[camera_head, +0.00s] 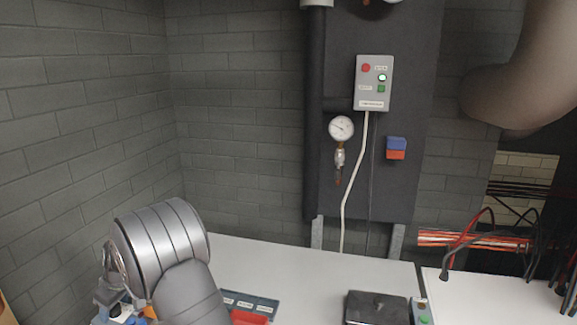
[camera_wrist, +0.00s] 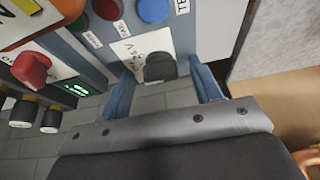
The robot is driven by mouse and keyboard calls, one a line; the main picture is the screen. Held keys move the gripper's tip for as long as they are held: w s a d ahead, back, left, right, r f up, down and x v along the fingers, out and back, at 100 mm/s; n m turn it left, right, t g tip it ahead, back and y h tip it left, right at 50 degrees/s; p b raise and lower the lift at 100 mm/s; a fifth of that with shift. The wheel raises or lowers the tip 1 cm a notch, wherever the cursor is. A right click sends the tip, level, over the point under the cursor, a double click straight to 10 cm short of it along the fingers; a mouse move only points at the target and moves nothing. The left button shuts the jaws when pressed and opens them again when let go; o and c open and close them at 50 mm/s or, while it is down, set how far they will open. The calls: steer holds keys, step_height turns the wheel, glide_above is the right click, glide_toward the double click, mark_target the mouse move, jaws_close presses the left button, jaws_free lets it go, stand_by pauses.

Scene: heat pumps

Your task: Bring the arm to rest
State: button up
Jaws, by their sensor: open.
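My gripper (camera_wrist: 163,90) shows in the wrist view with its two blue fingers apart. It is open. A dark rounded piece (camera_wrist: 160,67) shows between the fingers, in front of a white label on a blue-grey panel (camera_wrist: 185,35); I cannot tell whether the fingers touch anything. The panel carries a red button (camera_wrist: 108,8) and a blue button (camera_wrist: 153,10). In the head view I cannot make out my gripper's fingers.
A red knob (camera_wrist: 32,68) and a small green display (camera_wrist: 78,90) sit left of the fingers. In the head view, a switch box (camera_head: 374,83) and gauge (camera_head: 341,128) hang on the dark wall board. A black box (camera_head: 377,307) stands on the white bench (camera_head: 290,270).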

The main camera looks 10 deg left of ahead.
steer(key=shift+s+r+m, duration=0.1)
steer(key=shift+r+m, duration=0.05)
steer(key=shift+m, duration=0.45)
steer(key=shift+s+m+t, duration=0.1)
steer(key=shift+m+t, duration=0.5)
steer(key=shift+m, duration=0.5)
steer(key=shift+s+a+m+t+h, duration=0.1)
steer(key=shift+m+t+h, duration=0.3)
steer(key=shift+m, duration=0.95)
steer(key=shift+s+a+m+t+h, duration=0.15)
steer(key=shift+m+t, duration=0.45)
steer(key=shift+m, duration=0.75)
steer(key=v, duration=0.7)
